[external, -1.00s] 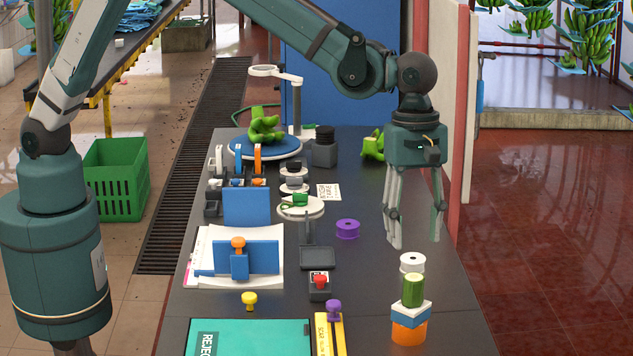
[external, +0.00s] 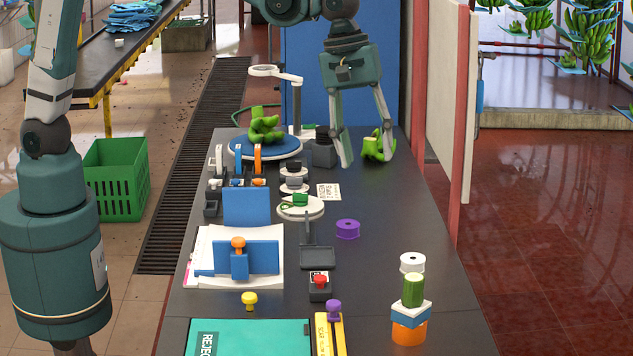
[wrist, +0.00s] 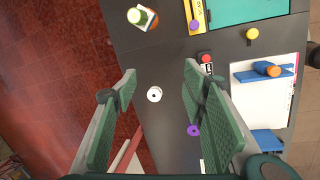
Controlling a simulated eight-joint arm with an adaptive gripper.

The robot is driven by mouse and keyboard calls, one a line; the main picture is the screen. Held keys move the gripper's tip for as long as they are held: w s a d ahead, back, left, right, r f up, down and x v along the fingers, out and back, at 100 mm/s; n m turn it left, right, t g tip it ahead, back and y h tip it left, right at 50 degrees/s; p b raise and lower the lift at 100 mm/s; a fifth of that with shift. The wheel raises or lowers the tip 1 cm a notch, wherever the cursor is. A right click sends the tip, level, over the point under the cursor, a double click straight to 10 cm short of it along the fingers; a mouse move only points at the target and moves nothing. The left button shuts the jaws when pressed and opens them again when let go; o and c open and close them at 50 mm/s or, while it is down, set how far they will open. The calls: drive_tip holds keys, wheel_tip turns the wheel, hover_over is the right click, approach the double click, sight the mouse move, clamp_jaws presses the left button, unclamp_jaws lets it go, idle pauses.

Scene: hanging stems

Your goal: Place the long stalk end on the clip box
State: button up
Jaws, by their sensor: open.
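A short, thick green stalk piece (external: 413,290) stands upright at the front right. It also shows in the wrist view (wrist: 140,17). It rests on a blue and white box (external: 411,314), possibly the clip box, which sits on an orange round piece (external: 409,332). I cannot tell for sure which thing is the long stalk end. My gripper (external: 367,160) is open, with nothing visible between its fingers, at the far right part of the table. In the external view its fingers overlap a green banana piece (external: 376,147). The open fingers (wrist: 160,72) also show in the wrist view.
A white roll (external: 412,262) stands behind the stack. A purple ring (external: 347,229), a red button box (external: 320,287) and a dark stand (external: 316,257) are mid-table. A blue round plate (external: 265,146) bears green bananas at the back. The right middle of the table is clear.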

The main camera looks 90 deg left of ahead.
drive_tip(key=s+a+r+m+t, duration=0.1)
drive_tip(key=s+a+r+m, duration=0.1)
drive_tip(key=s+a+m, duration=0.35)
drive_tip(key=s+a+r+m+t, duration=0.1)
drive_tip(key=s+a+r+m, duration=0.1)
drive_tip(key=s+a, duration=0.7)
drive_tip(key=s+a+r+m+t, duration=0.2)
drive_tip(key=s+a+r+m, duration=0.15)
drive_tip(key=s, duration=0.75)
drive_tip(key=s+a+f+m+t+y, duration=0.1)
drive_tip(key=s+a+f+m, duration=0.2)
drive_tip(key=s, duration=0.6)
drive_tip(key=shift+a+f+m, duration=0.4)
drive_tip(key=shift+a+f, duration=0.3)
drive_tip(key=shift+f, duration=0.2)
